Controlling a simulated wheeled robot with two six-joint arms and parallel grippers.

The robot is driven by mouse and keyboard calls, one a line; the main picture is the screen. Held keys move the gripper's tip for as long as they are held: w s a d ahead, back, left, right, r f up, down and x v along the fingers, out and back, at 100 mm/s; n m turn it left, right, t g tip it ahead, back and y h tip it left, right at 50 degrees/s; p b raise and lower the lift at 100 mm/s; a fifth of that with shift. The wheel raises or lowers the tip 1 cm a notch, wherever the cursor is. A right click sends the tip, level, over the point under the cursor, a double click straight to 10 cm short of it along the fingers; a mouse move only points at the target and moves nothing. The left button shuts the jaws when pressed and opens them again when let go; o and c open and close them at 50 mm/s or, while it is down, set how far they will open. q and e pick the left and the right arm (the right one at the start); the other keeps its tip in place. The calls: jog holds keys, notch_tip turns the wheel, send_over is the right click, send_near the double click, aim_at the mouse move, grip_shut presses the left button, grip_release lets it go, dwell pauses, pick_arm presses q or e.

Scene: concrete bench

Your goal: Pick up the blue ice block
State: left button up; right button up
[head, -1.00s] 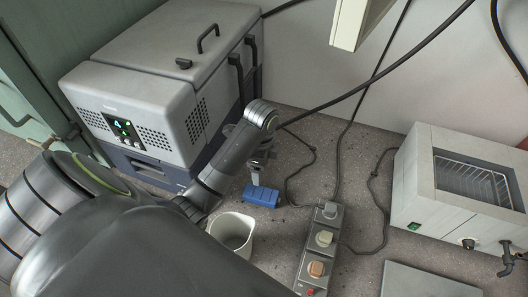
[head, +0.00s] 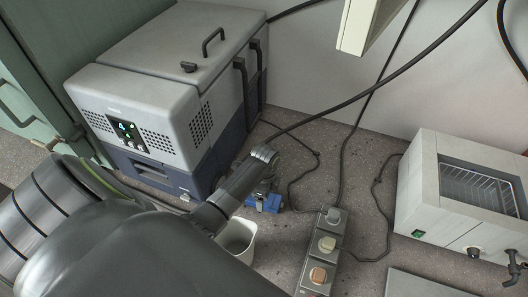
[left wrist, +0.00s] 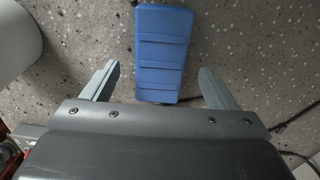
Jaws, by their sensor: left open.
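The blue ice block (head: 273,203) lies on the speckled bench between the cooler and the power strip, partly hidden by my left arm in the head view. In the left wrist view the ice block (left wrist: 166,50) shows as a ribbed blue slab, its near end between and just ahead of the fingers. My left gripper (left wrist: 156,80) is open, with one finger on each side of the block and a gap to both. In the head view my left gripper (head: 264,196) is over the block. My right gripper is not in view.
A grey cooler (head: 170,80) stands behind left. A white bin (head: 238,240) is just in front of the block, close to my arm. A power strip (head: 323,250) and black cables lie to the right. A white oven-like box (head: 440,215) stands further right.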

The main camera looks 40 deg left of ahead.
pick_arm(q)
jog(key=shift+f, duration=1)
jog(key=c, duration=1.2)
